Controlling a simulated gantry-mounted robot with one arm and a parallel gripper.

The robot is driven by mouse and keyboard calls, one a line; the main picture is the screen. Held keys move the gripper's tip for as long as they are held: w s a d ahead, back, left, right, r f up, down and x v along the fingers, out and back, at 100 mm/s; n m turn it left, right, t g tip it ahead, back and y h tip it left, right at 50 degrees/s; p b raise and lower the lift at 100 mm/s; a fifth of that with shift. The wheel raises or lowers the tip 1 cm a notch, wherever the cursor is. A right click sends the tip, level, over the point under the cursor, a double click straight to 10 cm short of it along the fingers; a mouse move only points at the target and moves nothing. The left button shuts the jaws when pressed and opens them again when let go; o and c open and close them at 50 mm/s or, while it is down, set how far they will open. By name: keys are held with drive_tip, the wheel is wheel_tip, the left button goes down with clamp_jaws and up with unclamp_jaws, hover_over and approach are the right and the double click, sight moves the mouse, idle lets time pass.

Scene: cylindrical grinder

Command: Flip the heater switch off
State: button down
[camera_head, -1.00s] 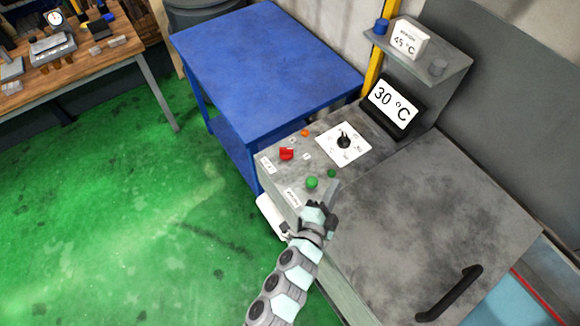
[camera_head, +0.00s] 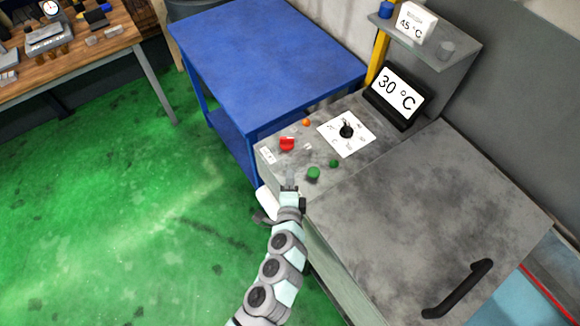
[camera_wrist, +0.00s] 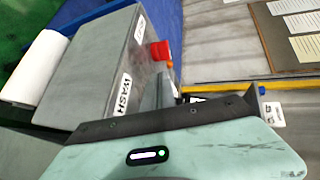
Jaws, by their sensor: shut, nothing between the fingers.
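A red rotary switch (camera_head: 287,143) sits on the grey control panel (camera_head: 376,145), with a white label (camera_head: 267,156) whose text I cannot read. An orange lamp (camera_head: 306,122) is behind it. A green switch (camera_head: 313,173) with a green lamp (camera_head: 334,163) is nearer me. My gripper (camera_head: 289,187) is shut and empty, left of the green switch and in front of the red switch, apart from the red one in the picture. The green switch is not visible there.
A black dial on a white plate (camera_head: 346,133) and a 30 °C display (camera_head: 395,95) are further back. A large grey lid (camera_head: 420,215) with a black handle (camera_head: 458,289) lies right. A blue table (camera_head: 265,60) adjoins the panel. A white roll (camera_wrist: 37,65) hangs at the panel's side.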

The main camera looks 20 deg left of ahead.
drive_tip(key=p, duration=0.1)
approach(298, 151)
drive_tip(key=w+a, duration=0.1)
drive_tip(key=w, duration=0.1)
drive_tip(key=w+a, duration=0.2)
drive_tip(key=w+a+r, duration=0.1)
drive_tip(key=w+a, duration=0.1)
drive_tip(key=shift+w+f, duration=0.1)
drive_tip(key=shift+w, duration=0.1)
drive_tip(key=shift+w+d+f+b, duration=0.1)
drive_tip(key=shift+w+d+b, duration=0.2)
idle(1.0)
drive_tip(key=shift+w+d+b, duration=0.35)
drive_tip(key=shift+w+b, duration=0.05)
drive_tip(key=shift+w, duration=0.05)
drive_tip(key=shift+w+d, duration=0.15)
drive_tip(key=shift+w, duration=0.3)
drive_tip(key=shift+w+b, duration=0.2)
drive_tip(key=shift+b, duration=0.15)
idle(1.5)
